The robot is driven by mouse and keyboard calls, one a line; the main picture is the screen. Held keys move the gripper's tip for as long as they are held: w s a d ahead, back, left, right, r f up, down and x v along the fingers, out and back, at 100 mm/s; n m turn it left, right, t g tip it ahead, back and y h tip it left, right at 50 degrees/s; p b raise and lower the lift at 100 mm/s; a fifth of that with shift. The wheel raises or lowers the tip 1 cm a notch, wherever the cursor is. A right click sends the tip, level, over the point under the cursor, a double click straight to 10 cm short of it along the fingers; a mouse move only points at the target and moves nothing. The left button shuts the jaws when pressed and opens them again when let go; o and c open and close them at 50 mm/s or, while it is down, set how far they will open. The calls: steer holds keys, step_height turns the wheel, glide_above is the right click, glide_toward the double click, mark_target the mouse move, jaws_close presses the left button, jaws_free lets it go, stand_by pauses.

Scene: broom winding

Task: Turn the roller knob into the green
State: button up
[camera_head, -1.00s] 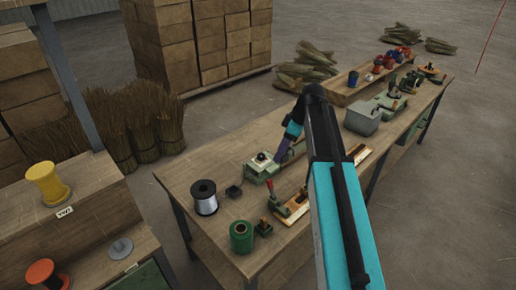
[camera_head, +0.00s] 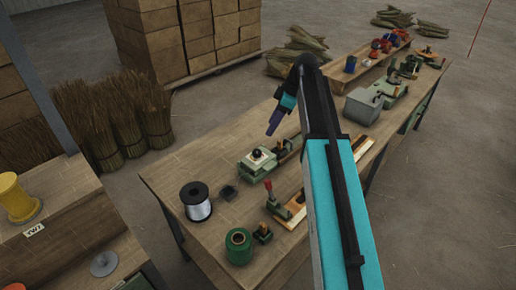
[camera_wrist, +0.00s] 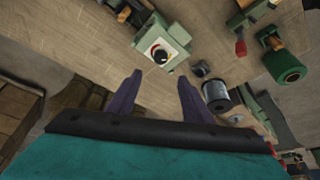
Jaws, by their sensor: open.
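The roller knob (camera_wrist: 161,56) is a black round knob on a white dial plate with a red and yellow arc. No green part can be made out. The plate sits on a green machine box (camera_wrist: 172,37) at the top middle of the wrist view. In the head view the black knob (camera_head: 257,154) shows on top of the green box (camera_head: 256,166) on the bench. My gripper (camera_wrist: 159,84) is open and empty, its purple fingers apart, short of the dial. In the head view my gripper (camera_head: 271,130) is above and behind the box, not touching it.
A wire spool (camera_head: 197,201) and a green twine roll (camera_head: 239,246) stand on the bench (camera_head: 180,165) left and front of the box. A red-handled lever (camera_head: 268,186) stands close by. A grey bin (camera_head: 363,106) is farther right.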

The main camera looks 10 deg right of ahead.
mark_target(257, 152)
steer(key=shift+a+f, duration=0.1)
steer(key=shift+f, duration=0.05)
steer(key=shift+p+x, duration=1.95)
steer(key=shift+x, duration=4.8)
steer(key=shift+c, duration=0.4)
steer(key=shift+s+a, duration=0.1)
steer(key=c, duration=1)
